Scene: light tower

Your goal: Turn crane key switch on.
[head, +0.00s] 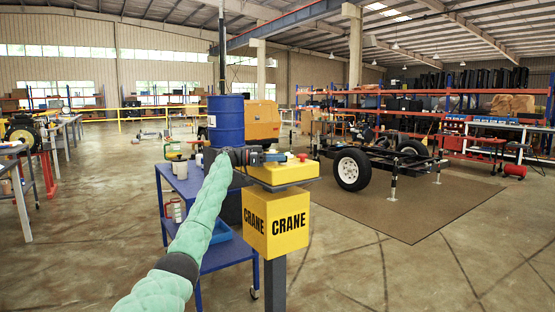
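A yellow box marked CRANE (275,224) stands on a dark post in the middle of the view. A yellow control panel (295,172) sits on top of it, with a red button (302,156) at its far right side. My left arm, in a pale green sleeve, reaches up from the bottom. My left gripper (270,157) is over the left part of the panel. I cannot tell whether its fingers are open or shut, or whether they touch anything. The key switch cannot be made out; the gripper may cover it. My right gripper is out of view.
A blue cart (217,258) stands just left of and behind the post, with a blue drum (226,121) behind my gripper. A wheeled chassis (385,160) stands on a brown mat (425,207) to the right. The floor at front right is clear.

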